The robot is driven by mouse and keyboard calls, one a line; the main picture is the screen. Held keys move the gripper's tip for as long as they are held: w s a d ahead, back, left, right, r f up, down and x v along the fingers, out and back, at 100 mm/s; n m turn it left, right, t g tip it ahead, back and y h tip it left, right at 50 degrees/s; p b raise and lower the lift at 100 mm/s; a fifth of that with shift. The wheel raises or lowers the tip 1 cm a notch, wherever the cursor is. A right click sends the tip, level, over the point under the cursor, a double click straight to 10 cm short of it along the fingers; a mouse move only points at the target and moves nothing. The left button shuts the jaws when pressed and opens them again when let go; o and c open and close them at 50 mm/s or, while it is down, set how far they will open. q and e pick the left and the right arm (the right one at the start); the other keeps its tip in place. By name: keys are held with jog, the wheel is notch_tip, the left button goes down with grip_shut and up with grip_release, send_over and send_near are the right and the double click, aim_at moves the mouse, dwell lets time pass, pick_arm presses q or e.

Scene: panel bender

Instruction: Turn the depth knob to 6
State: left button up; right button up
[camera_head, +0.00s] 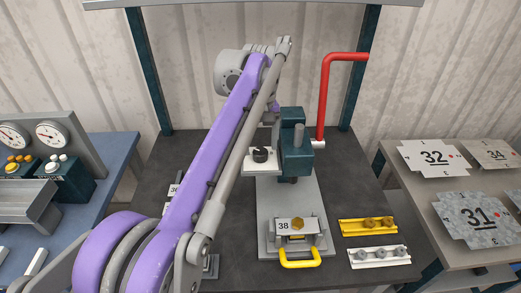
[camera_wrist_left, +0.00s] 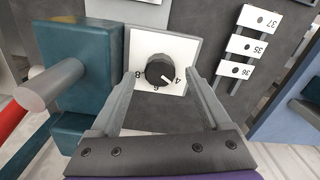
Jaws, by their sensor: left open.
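The depth knob (camera_head: 260,154) is a dark round knob on a white dial plate (camera_head: 237,160), left of the teal press head (camera_head: 296,150). In the left wrist view the knob (camera_wrist_left: 159,68) has a white pointer mark aimed down and right, close to the 4 and short of the 6 below it. Labels 4, 6 and 8 are readable; the far side of the dial is hidden. My left gripper (camera_wrist_left: 161,76) is open, its two fingers on either side of the knob with gaps visible. In the head view its fingers are hard to make out. My right gripper is not in view.
A red lever (camera_head: 323,95) rises right of the teal head. A clamp marked 38 (camera_head: 284,226) with a yellow handle stands in front. Yellow (camera_head: 368,226) and white strips lie right of it. Plates marked 36, 35 and 37 (camera_wrist_left: 260,19) lie beyond the dial.

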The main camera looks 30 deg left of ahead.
pick_arm(q)
jog(key=shift+f, duration=0.9)
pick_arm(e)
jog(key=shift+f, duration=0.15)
pick_arm(q)
jog(key=shift+c, duration=0.3)
grip_shut()
